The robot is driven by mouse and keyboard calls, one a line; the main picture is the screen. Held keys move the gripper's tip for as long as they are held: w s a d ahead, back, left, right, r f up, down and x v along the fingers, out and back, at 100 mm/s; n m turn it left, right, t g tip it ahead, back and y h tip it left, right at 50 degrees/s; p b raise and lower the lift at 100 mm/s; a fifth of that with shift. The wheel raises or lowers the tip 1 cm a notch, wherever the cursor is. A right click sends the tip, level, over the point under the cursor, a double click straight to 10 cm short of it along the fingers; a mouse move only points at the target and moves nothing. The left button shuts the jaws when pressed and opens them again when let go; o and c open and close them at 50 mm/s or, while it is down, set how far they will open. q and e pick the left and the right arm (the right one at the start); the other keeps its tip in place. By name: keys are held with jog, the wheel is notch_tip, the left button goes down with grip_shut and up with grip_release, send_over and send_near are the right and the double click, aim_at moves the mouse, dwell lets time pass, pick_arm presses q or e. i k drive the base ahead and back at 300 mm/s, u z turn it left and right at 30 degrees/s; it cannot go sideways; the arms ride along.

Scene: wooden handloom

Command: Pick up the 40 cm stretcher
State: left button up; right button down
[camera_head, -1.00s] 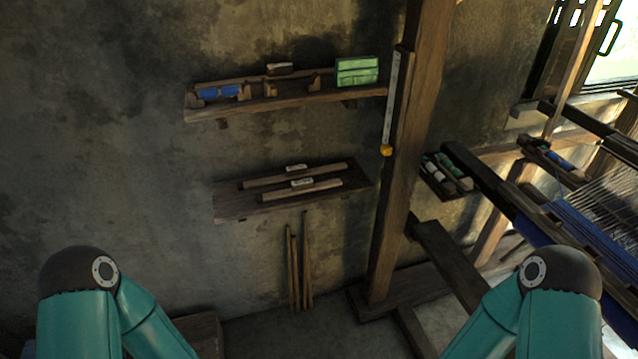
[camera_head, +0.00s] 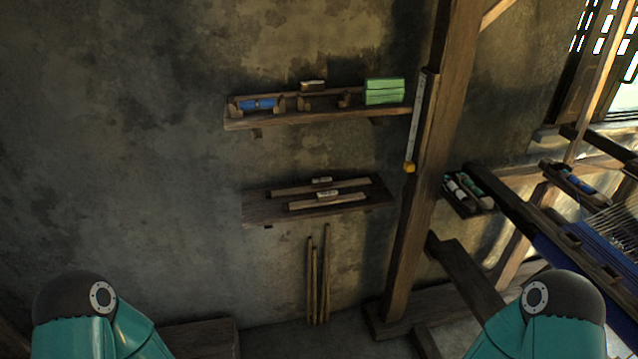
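Two wooden sticks with pale labels lie on the lower wall shelf (camera_head: 262,212). The rear stick (camera_head: 290,190) is a little longer than the front stick (camera_head: 340,202). The labels are too small to read, so I cannot tell which is the 40 cm stretcher. My two arms show only as teal links with dark joints at the bottom left and bottom right. Both grippers are out of view. Nothing is seen touching the sticks.
An upper shelf (camera_head: 290,119) holds a blue roll (camera_head: 257,104) and a green box (camera_head: 384,91). Several thin poles (camera_head: 318,280) lean on the wall below. A thick wooden post (camera_head: 435,150) with a ruler (camera_head: 419,115) stands right of the shelves. The loom is at the right.

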aim_at(325, 183)
jog(key=i, duration=0.85)
jog(key=z, duration=0.55)
jog(key=k, duration=0.9)
jog(key=u, duration=0.45)
jog(key=i, duration=1)
jog(key=z, duration=0.05)
